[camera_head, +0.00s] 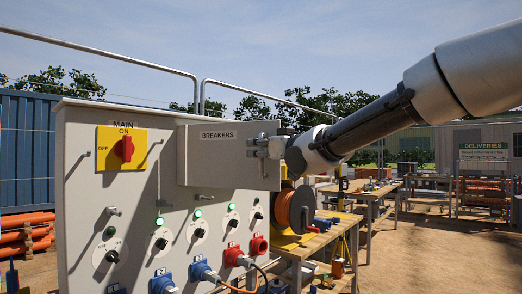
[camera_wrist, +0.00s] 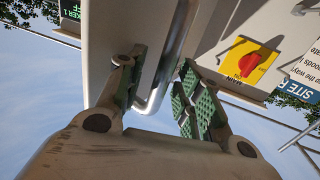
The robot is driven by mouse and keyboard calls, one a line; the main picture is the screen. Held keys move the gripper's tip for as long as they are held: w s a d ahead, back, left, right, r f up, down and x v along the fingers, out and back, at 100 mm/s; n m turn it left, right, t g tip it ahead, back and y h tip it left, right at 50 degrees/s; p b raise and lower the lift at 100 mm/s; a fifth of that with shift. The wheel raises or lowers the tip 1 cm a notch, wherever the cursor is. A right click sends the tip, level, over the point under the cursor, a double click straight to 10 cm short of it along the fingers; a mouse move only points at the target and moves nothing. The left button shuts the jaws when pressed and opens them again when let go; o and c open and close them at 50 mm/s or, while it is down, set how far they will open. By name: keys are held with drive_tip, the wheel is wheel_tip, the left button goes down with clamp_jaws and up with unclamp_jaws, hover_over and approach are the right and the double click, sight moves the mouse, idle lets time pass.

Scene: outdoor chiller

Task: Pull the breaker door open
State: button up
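The breaker door (camera_head: 225,165) is a grey panel labelled BREAKERS on the grey electrical cabinet (camera_head: 80,180). Its right side stands out towards the camera, so it looks partly open. My gripper (camera_head: 262,147) is at the door's right edge. In the wrist view, a bent metal bar handle (camera_wrist: 172,65) runs between the green-padded fingers of my gripper (camera_wrist: 162,90). The fingers are apart, with gaps beside the bar, and do not appear clamped on it.
The cabinet carries a red MAIN switch on a yellow plate (camera_head: 122,149), several knobs and blue and red sockets (camera_head: 203,271). An orange cable reel (camera_head: 295,208) stands on a workbench (camera_head: 330,236) right of the cabinet. Open ground (camera_head: 440,250) lies at the right.

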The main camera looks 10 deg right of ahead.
drive_tip(key=v, duration=1.2)
drive_tip(key=shift+c, duration=0.3)
